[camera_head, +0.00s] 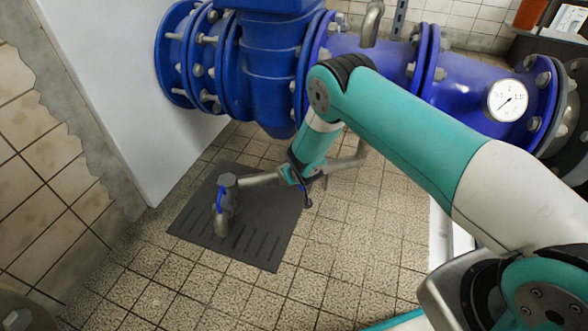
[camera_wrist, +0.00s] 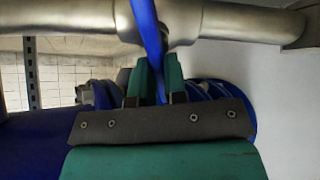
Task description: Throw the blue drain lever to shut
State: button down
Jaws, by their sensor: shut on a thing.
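The blue drain lever (camera_wrist: 148,30) is a narrow flat bar in the wrist view. It runs down from the top edge, across the grey metal drain pipe (camera_wrist: 235,24), to between the two green fingers of my gripper (camera_wrist: 157,66). My gripper is shut on the lever. In the head view my gripper (camera_head: 297,178) is low at the drain pipe (camera_head: 258,180), under the big blue pipework. The lever is mostly hidden there by the gripper and too small to make out clearly.
A large blue flanged pipe (camera_head: 350,45) with a round gauge (camera_head: 508,100) crosses above. A dark slotted mat (camera_head: 250,240) lies on the tiled floor under the pipe's elbow outlet. A white panel (camera_head: 130,90) stands at left. Floor in front is clear.

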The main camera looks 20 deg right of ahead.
jog(key=shift+d+m+p, duration=0.15)
jog(key=shift+m+p, duration=0.15)
jog(key=shift+m, duration=1.2)
jog(key=c, duration=1.2)
grip_release()
jog(key=shift+o, duration=0.2)
jog(key=p+v, duration=0.8)
jog(key=v, duration=0.9)
jog(key=shift+s+d, duration=0.15)
jog(key=shift+s, duration=0.05)
jog(key=shift+r, duration=0.15)
